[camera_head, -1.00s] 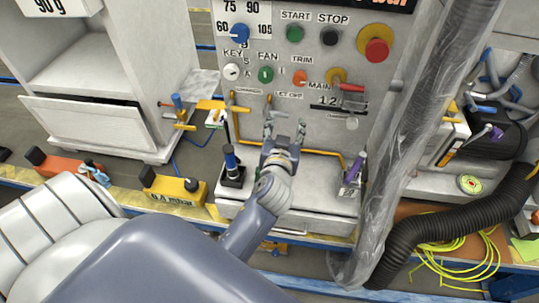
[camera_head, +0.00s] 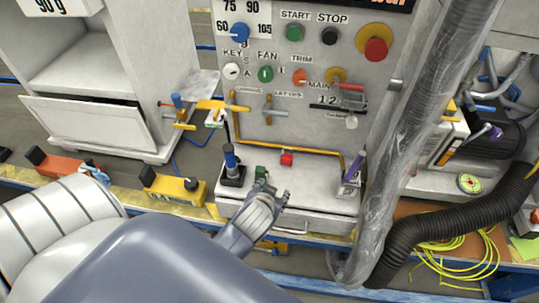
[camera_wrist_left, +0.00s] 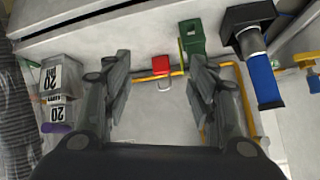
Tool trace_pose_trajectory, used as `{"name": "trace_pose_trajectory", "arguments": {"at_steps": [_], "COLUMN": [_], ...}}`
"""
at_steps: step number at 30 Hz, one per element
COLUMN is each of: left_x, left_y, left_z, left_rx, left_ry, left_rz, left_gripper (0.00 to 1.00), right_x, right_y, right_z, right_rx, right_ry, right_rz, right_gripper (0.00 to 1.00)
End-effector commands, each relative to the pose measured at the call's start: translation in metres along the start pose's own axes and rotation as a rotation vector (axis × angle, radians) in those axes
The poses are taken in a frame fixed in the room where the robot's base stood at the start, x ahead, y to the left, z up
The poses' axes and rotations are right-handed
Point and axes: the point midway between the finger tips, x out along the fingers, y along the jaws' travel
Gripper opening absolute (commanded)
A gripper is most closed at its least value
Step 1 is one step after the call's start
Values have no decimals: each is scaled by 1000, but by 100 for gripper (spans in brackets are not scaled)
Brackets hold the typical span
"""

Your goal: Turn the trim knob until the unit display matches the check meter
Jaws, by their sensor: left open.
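The orange trim knob (camera_head: 299,77) is on the grey panel under the TRIM label in the head view. The unit display (camera_head: 378,3) is cut off by the top edge, so its reading cannot be made out. A yellow box meter (camera_head: 173,187), seemingly the check meter, lies at lower left; its label is too small to read surely. My left gripper (camera_head: 272,191) is low in front of the panel's ledge, well below the knob. In the left wrist view the gripper (camera_wrist_left: 156,68) is open and empty, its fingers apart. My right gripper is not in view.
A red padlock (camera_head: 287,158) and a green item (camera_head: 261,173) are by the ledge. A plastic-wrapped hose (camera_head: 408,130) hangs right of the panel.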

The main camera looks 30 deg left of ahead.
Motion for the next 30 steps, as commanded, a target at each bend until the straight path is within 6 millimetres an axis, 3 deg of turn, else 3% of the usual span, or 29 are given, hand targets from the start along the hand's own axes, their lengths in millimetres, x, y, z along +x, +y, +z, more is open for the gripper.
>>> {"name": "trace_pose_trajectory", "arguments": {"at_steps": [6, 26, 30], "left_x": [1, 1, 15], "left_y": [6, 8, 16], "left_z": [22, 27, 46], "left_rx": [29, 36, 59], "left_ry": [-59, -72, -99], "left_rz": [31, 38, 55], "left_gripper": [53, 53, 53], "right_x": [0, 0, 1], "right_y": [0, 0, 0], "right_z": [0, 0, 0], "right_rx": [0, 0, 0], "right_ry": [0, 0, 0], "right_rz": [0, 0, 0], "right_gripper": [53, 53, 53]}}
